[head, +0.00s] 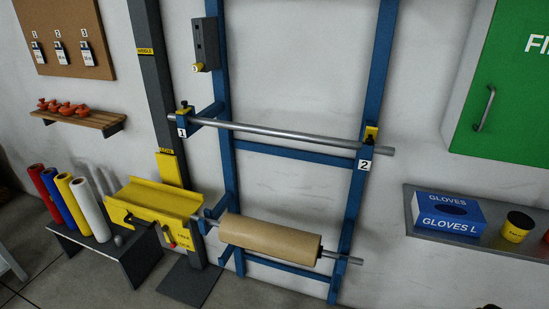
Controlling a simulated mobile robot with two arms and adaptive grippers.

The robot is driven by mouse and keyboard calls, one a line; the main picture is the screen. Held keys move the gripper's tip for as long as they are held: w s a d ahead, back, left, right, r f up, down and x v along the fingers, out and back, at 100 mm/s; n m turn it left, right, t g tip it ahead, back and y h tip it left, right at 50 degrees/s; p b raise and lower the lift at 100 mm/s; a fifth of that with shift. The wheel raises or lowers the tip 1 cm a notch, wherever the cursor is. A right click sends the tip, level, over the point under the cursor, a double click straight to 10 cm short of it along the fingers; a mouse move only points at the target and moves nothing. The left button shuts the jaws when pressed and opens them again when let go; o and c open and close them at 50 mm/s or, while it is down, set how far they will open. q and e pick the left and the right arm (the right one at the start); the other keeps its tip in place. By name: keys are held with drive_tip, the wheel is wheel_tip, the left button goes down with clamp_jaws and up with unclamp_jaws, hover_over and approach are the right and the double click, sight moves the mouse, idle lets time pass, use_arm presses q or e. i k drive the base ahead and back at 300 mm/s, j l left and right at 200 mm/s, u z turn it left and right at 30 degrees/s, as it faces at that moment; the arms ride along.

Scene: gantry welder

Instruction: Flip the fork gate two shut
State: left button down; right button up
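Fork two, the blue bracket with the "2" label (364,165), is on the right post of the blue rack. Its yellow gate (371,133) stands upright above the bar, so it looks open. A steel bar (280,133) runs across from fork one (182,132) to fork two. The yellow gate of fork one (185,109) sits over the bar's left end, with a small dark knob on top; I cannot tell for sure whether it is shut. Neither of my grippers is in view.
Below, a brown paper roll (270,237) hangs on a second bar. A yellow cradle (155,203) and coloured rolls (65,200) stand left. A green cabinet (505,85) and a shelf with a glove box (449,213) are right. The wall between is clear.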

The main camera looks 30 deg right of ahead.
sight(371, 133)
drive_tip(key=z, duration=1.55)
